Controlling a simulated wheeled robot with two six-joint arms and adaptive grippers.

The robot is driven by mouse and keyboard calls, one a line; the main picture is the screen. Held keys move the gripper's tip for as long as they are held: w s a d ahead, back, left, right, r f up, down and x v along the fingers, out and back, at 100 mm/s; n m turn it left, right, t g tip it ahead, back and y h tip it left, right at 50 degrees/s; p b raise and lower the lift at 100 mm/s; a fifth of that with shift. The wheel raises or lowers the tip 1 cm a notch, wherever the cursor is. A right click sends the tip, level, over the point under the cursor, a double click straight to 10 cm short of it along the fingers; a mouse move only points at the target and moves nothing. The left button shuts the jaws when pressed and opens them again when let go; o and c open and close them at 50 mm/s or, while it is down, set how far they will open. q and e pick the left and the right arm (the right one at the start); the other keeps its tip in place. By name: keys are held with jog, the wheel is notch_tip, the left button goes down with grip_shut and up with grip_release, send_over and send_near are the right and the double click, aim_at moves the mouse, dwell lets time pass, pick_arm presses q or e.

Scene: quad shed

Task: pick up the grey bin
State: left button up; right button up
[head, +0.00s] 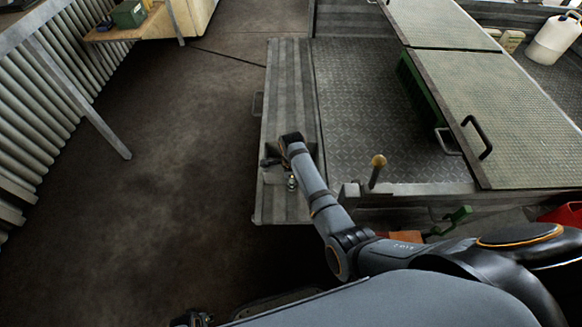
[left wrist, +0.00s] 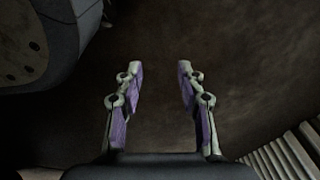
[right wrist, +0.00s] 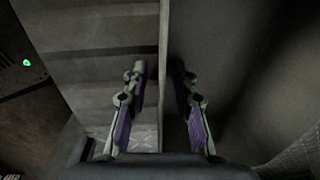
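I cannot make out a separate grey bin for certain in any view. My right gripper (head: 278,172) reaches over the ribbed grey metal panel (head: 290,85) at the near end of the trailer. In the right wrist view its fingers (right wrist: 160,90) are open, one on each side of a thin upright grey edge (right wrist: 165,45); I cannot tell whether they touch it. My left gripper (left wrist: 160,85) is open and empty above dark floor. In the head view only a small part of it (head: 192,319) shows at the bottom edge.
The trailer bed (head: 375,110) has checkered metal and hinged lids (head: 500,110) on the right. A brass-knobbed lever (head: 378,162) stands at its near edge. A white canister (head: 552,40) is at upper right, a green box (head: 129,14) at upper left. The left floor is clear.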

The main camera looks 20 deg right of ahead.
grip_shut()
